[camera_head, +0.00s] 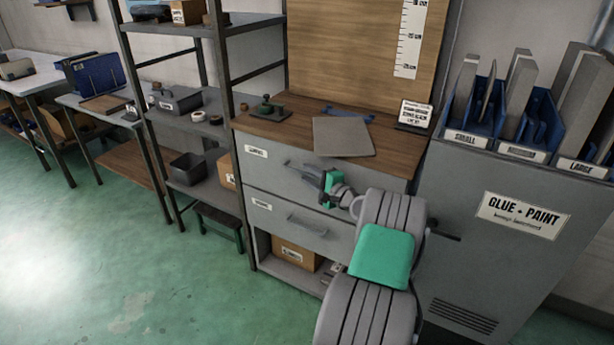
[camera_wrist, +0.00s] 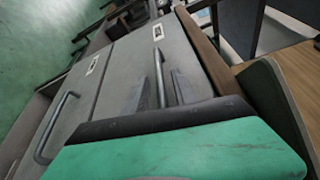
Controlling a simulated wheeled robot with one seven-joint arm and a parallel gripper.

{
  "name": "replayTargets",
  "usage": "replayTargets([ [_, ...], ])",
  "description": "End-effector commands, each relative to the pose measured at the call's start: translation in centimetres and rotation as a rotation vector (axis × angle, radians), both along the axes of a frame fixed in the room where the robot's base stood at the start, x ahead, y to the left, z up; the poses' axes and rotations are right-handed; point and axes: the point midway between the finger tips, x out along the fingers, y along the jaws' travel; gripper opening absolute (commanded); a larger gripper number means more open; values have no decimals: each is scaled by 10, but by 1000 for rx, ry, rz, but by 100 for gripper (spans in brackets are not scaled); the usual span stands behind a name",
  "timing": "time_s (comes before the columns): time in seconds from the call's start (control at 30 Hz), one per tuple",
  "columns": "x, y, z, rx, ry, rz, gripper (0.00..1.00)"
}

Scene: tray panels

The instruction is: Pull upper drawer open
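The upper drawer (camera_head: 268,164) is the top grey front of the cabinet, under the wooden top, and looks closed. In the wrist view its front (camera_wrist: 132,75) runs slantwise, with the bar handle (camera_wrist: 178,88) near the middle. My gripper (camera_head: 314,178) is in front of this drawer at its handle. The fingers look open, and I see no grip on the bar. The wrist partly hides the right part of the drawer in the head view.
The lower drawer (camera_head: 270,215) with its own handle (camera_head: 306,226) is below, closed. An open shelf with a cardboard box (camera_head: 293,255) is under it. A grey glue and paint cabinet (camera_head: 480,255) stands close on the right. A shelf rack (camera_head: 185,115) is left. The green floor in front is clear.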

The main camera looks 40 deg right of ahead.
Motion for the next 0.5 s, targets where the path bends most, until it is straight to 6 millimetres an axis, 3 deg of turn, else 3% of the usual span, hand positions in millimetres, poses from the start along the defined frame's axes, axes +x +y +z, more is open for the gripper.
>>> replayTargets([
  [0.1,10,0,-1,-1,0,1,33],
  [0.33,11,0,-1,-2,0,0,33],
  [0.5,11,0,-1,-2,0,0,19],
])
